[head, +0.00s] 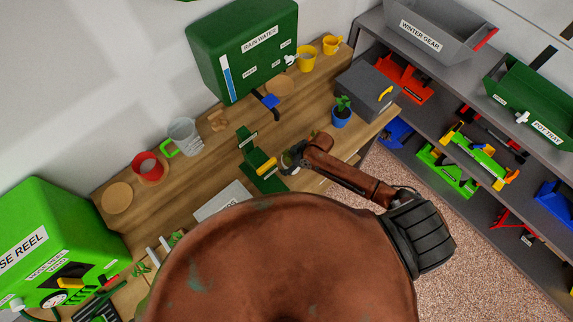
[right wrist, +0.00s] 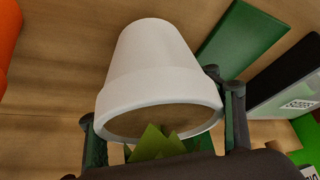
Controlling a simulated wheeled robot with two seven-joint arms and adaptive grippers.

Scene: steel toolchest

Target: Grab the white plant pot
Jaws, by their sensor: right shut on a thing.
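The white plant pot (right wrist: 155,70) fills the middle of the right wrist view, with its rim towards the camera and green leaves (right wrist: 155,143) at its mouth. My right gripper (right wrist: 160,100) is shut on it, with one dark finger on each side near the rim. In the head view, my right gripper (head: 290,162) is over the wooden bench beside a green stand, and the pot is mostly hidden there. I cannot tell whether the pot touches the bench. My left gripper is not in view.
A blue plant pot (head: 341,121) stands to the right, before a grey box (head: 366,90). A clear cup with green handle (head: 185,135), a red cup (head: 149,167) and yellow cups (head: 306,60) stand along the bench. A green rain water tank (head: 245,50) hangs above.

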